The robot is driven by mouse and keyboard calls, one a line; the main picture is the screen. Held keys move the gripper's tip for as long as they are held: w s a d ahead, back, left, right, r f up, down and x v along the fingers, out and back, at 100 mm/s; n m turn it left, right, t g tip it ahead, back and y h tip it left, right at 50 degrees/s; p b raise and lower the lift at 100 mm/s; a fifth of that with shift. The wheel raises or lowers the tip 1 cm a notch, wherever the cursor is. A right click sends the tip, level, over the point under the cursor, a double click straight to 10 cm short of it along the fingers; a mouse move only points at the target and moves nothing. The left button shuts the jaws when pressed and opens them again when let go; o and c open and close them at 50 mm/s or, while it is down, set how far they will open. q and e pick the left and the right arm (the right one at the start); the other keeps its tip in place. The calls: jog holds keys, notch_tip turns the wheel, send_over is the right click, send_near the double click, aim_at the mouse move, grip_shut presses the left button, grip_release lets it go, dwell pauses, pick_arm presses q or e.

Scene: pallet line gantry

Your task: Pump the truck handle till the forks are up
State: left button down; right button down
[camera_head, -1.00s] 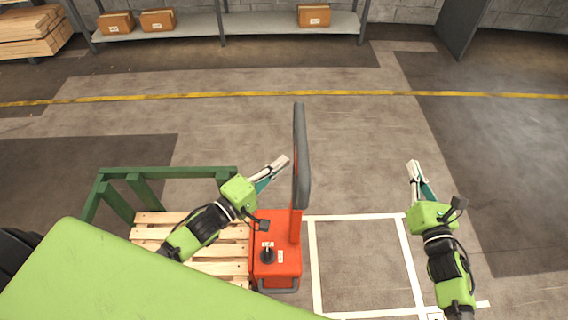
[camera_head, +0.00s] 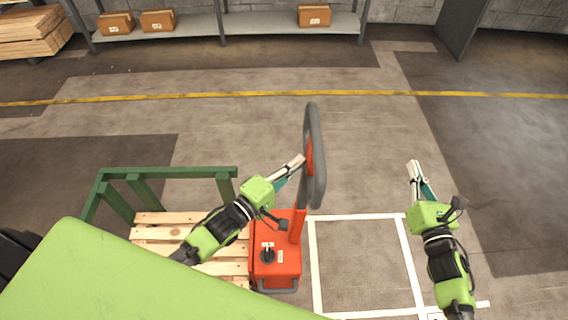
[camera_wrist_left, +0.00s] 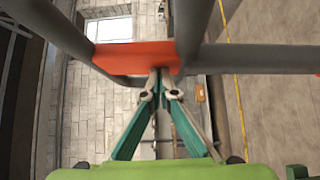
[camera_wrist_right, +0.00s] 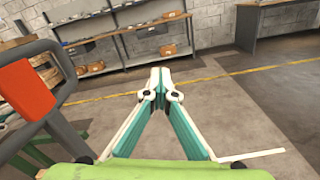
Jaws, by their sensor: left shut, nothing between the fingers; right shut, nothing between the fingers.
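The truck handle (camera_head: 314,160), a grey loop with a red plate, rises from the red pump unit (camera_head: 275,262) and leans slightly right. My left gripper (camera_head: 301,160) is shut and empty, its tips at the handle's left side. In the left wrist view its tips (camera_wrist_left: 160,72) meet the handle's red plate (camera_wrist_left: 135,57), seemingly pressing against it. My right gripper (camera_head: 414,165) is shut and empty, well right of the handle. The handle (camera_wrist_right: 30,90) also shows at the left of the right wrist view. The forks are hidden.
A wooden pallet (camera_head: 150,235) with a green frame (camera_head: 165,172) stands left of the pump unit. White floor lines (camera_head: 358,217) mark a clear area to the right. A shelf (camera_head: 262,27) with cardboard boxes stands along the back wall.

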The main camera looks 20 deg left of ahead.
jog(key=c, duration=1.8)
grip_release()
jog(key=shift+c, duration=0.2)
jog(key=shift+s, duration=0.1)
